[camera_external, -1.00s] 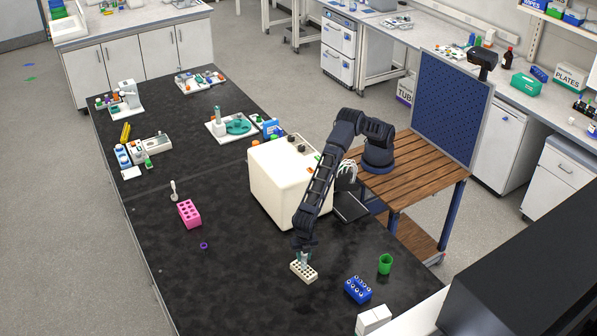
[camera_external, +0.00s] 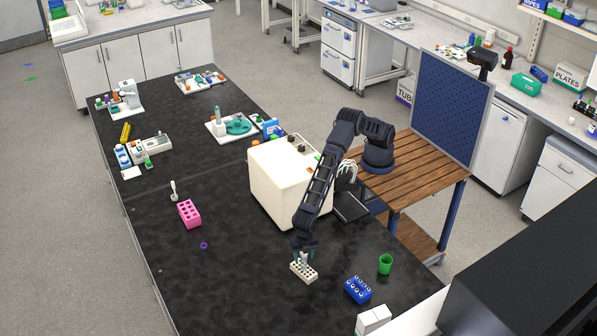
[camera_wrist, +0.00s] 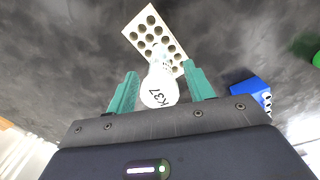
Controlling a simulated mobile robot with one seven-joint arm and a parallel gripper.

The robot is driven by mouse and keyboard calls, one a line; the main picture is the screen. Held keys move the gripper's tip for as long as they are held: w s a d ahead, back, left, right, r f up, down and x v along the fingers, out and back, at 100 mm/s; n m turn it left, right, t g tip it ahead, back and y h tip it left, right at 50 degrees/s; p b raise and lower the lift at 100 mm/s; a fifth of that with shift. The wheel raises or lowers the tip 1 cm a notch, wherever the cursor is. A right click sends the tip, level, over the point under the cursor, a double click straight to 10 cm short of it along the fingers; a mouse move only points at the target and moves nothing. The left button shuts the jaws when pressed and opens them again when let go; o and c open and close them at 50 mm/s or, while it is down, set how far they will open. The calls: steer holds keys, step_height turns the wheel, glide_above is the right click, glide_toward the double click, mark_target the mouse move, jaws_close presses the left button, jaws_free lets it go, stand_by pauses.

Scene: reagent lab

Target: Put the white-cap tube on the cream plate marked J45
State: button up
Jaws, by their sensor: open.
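The white-cap tube (camera_wrist: 160,88) stands in a cream rack (camera_wrist: 146,20) with several round holes; its cap carries dark writing that looks like K37. In the external view the rack (camera_external: 296,276) is on the black bench, and the tube (camera_external: 304,260) shows small above it. My gripper (camera_wrist: 160,72) is open, with one teal finger on each side of the tube and visible gaps between. In the external view my gripper (camera_external: 304,254) is just above the rack. I cannot make out a plate marked J45 in either view.
A blue rack (camera_external: 358,289), a green cup (camera_external: 385,264) and a white box (camera_external: 373,320) stand to the right. A large cream machine (camera_external: 290,180) is behind. A pink rack (camera_external: 189,213) and purple ring (camera_external: 204,245) lie left, with bare bench between.

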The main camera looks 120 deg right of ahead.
step_height(320, 180, up, 11)
steer(key=shift+f, duration=0.1)
steer(key=shift+d+r, duration=0.15)
steer(key=shift+r, duration=0.35)
steer(key=s+d+r+m+t, duration=0.1)
steer(key=s+d+r+m, duration=0.2)
steer(key=s+d+r, duration=0.9)
steer(key=s+d+r+m+t, duration=0.1)
steer(key=s+d+r+m, duration=0.3)
steer(key=s+d+r, duration=0.8)
steer(key=s+d+m+t, duration=0.1)
steer(key=s+d+m, duration=0.3)
steer(key=s+d, duration=0.95)
steer(key=s+d+f+m, duration=0.2)
steer(key=s+d+f, duration=0.1)
steer(key=s, duration=0.5)
steer(key=s+d+f+m+t, duration=0.1)
steer(key=s+d+f+m, duration=0.1)
steer(key=s+f, duration=0.3)
steer(key=s+d, duration=0.1)
steer(key=s, duration=0.2)
steer(key=shift+d+t, duration=0.3)
steer(key=shift+d, duration=0.1)
